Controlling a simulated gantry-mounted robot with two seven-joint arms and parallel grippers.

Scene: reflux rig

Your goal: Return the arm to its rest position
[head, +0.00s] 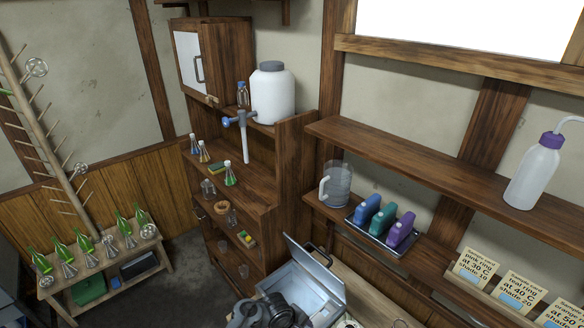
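Neither of my grippers can be made out in the head view. A dark grey and black rounded shape (275,311) shows at the bottom edge, in front of an open metal case (318,283). I cannot tell whether it is part of my arm or a separate thing. No gripper fingers show, and nothing is seen held.
A wooden cabinet (285,150) carries a white tank (272,94) with a tap, and small flasks.

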